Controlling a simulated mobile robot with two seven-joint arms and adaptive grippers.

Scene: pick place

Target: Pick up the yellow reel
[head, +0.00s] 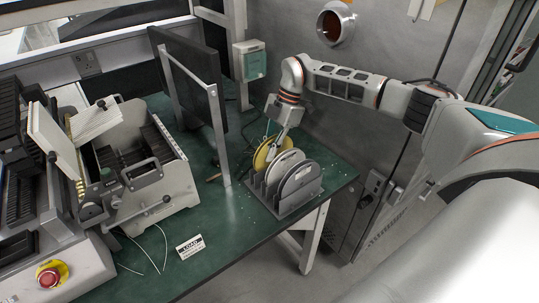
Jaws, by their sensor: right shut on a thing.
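The yellow reel (262,154) stands upright in the left part of a grey slotted rack (290,207) near the right end of the green table. My right gripper (279,146) comes down from above and is shut at the upper right edge of the yellow reel. Its fingertips are small and partly merge with the reels, so the exact contact is hard to see. A white reel (289,165) and a grey reel (298,181) stand in the same rack, to the right of the yellow one. My left gripper is not in view.
The green table (243,235) is bare in front of the rack. A black panel on a metal frame (201,112) stands left of the rack. A grey machine (150,185) fills the left side. A label card (190,247) and thin white wires lie in front.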

